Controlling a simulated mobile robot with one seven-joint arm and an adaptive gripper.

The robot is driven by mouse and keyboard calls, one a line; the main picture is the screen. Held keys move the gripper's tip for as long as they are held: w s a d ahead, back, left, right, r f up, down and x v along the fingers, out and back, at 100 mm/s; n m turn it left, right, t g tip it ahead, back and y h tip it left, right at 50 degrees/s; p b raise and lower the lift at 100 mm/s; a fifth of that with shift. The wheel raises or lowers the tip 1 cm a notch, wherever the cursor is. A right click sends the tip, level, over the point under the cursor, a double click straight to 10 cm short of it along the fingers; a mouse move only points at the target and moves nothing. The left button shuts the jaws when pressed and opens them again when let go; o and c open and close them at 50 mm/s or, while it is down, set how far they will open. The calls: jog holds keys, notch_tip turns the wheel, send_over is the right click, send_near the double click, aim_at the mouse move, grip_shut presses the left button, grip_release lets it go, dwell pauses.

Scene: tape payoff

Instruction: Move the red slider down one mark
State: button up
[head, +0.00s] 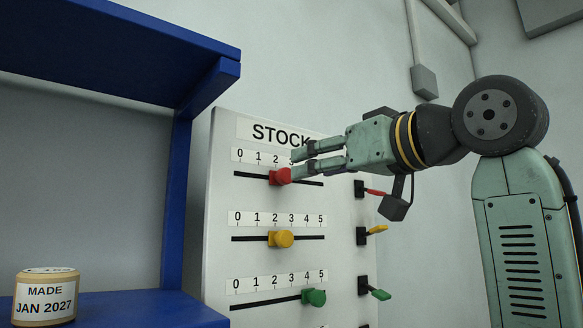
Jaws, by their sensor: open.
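The red slider (280,176) sits on the top slot of the white STOCK panel (222,210). Its knob is below and slightly right of the 2 on the scale. The marks to the right of 2 are hidden behind my gripper. My gripper (297,163) reaches in from the right, open, with one finger above the other. The lower fingertip is close to the right side of the red knob. I cannot tell whether they touch. Nothing shows between the fingers.
Red, yellow (378,230) and green (380,295) levers stick out at right. A blue shelf (178,200) at left holds a labelled tape roll (45,297).

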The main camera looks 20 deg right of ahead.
aim_at(287, 174)
jog(key=p+x, duration=0.1)
jog(key=x, duration=0.6)
jog(key=shift+p, duration=0.3)
jog(key=shift+c, duration=0.6)
grip_shut()
